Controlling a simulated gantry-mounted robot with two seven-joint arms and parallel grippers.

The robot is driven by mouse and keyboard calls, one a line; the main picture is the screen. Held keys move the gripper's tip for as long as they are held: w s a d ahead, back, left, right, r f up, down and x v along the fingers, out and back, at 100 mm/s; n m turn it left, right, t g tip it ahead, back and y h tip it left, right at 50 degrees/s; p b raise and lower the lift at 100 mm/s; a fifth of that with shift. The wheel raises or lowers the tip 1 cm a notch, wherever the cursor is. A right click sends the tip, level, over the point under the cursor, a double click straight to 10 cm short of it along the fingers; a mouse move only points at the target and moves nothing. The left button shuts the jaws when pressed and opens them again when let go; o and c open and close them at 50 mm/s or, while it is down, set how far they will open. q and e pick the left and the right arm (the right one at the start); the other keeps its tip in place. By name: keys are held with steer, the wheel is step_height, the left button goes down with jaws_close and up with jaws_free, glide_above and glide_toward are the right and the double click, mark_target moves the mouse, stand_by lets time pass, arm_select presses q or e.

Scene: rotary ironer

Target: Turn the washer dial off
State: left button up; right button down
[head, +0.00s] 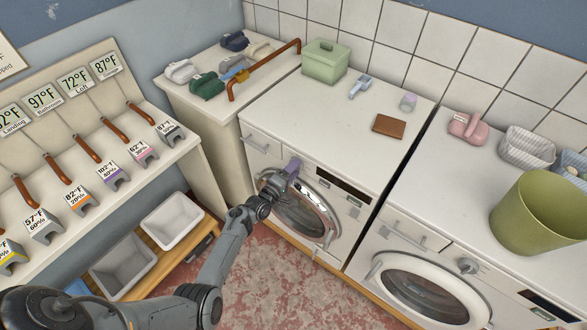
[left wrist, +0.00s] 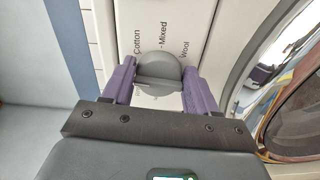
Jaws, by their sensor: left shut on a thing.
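The washer dial (left wrist: 160,68) is a round grey knob on the white front panel of the left machine (head: 318,125). The words Cotton, Mixed and Wool are printed above and beside it. My left gripper (left wrist: 160,88) has purple fingers on both sides of the dial and is shut on it. In the head view the left gripper (head: 292,166) is at the upper left of the machine's front, above the round door (head: 300,215); it hides the dial there. The dial's exact setting cannot be told. My right gripper is not in view.
A second machine (head: 405,245) with its own knob (head: 467,265) stands to the right. On the tops are a green lidded box (head: 325,61), a brown wallet-like item (head: 389,125), a pink item (head: 467,128) and an olive bin (head: 540,212). White bins (head: 172,221) stand low at the left.

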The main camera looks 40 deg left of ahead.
arm_select(q)
steer(key=shift+n, duration=0.5)
steer(key=o, duration=1)
steer(key=shift+s, duration=0.1)
steer(key=shift+s+d, duration=0.15)
steer(key=shift+s, duration=5.2)
